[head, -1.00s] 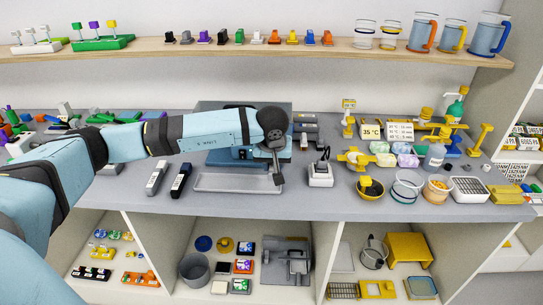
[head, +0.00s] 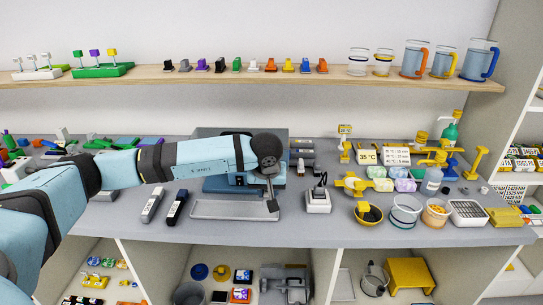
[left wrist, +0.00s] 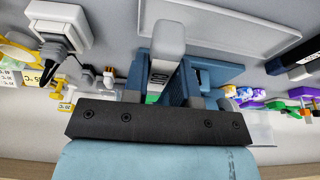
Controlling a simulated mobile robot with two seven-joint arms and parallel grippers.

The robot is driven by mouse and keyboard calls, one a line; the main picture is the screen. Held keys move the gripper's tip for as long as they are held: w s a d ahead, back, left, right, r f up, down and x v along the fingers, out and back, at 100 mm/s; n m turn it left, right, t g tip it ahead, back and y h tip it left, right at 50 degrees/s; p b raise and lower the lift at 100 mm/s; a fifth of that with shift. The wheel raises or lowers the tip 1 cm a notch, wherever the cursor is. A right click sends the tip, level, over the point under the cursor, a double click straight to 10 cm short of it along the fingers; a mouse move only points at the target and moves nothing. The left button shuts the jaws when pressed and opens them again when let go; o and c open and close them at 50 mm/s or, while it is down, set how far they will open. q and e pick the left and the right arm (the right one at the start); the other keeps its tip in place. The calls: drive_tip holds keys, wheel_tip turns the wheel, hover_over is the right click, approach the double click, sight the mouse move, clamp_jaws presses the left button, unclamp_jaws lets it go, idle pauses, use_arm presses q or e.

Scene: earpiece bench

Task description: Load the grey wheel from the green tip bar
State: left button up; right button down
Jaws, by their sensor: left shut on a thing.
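My left gripper (head: 270,184) hangs over the right side of the blue machine and its grey tray at the middle of the bench. In the left wrist view the gripper (left wrist: 165,98) is shut on a light grey bar-shaped handpiece (left wrist: 167,40) with a dark label; in the head view its lower end (head: 272,206) points down. A green bar (head: 103,71) on the upper shelf at left carries upright pins with green, purple and yellow tips. I cannot make out a grey wheel. My right gripper is not in view.
The blue machine (head: 220,183) has a tray (head: 235,209) in front. A grey and a black handpiece (head: 176,208) lie to its left. A white dock (head: 318,203) stands to the right. Bowls, jars and bottles crowd the right end. The front bench edge is mostly clear.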

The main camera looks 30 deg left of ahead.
use_arm(q)
drive_tip(key=shift+w+a, duration=0.1)
drive_tip(key=shift+w+a+b, duration=0.35)
drive_tip(key=shift+w+a, duration=0.05)
drive_tip(key=shift+w, duration=0.25)
drive_tip(key=shift+w+a, duration=0.3)
drive_tip(key=shift+w, duration=0.2)
idle(0.7)
drive_tip(key=shift+w+d+b, duration=0.1)
drive_tip(key=shift+d+b, duration=0.2)
drive_tip(key=shift+d, duration=0.05)
drive_tip(key=shift+s+a, duration=0.25)
drive_tip(key=shift+a, duration=0.35)
idle(0.9)
drive_tip(key=shift+w+d, duration=0.15)
drive_tip(key=shift+d, duration=0.1)
idle(0.5)
drive_tip(key=shift+b, duration=0.35)
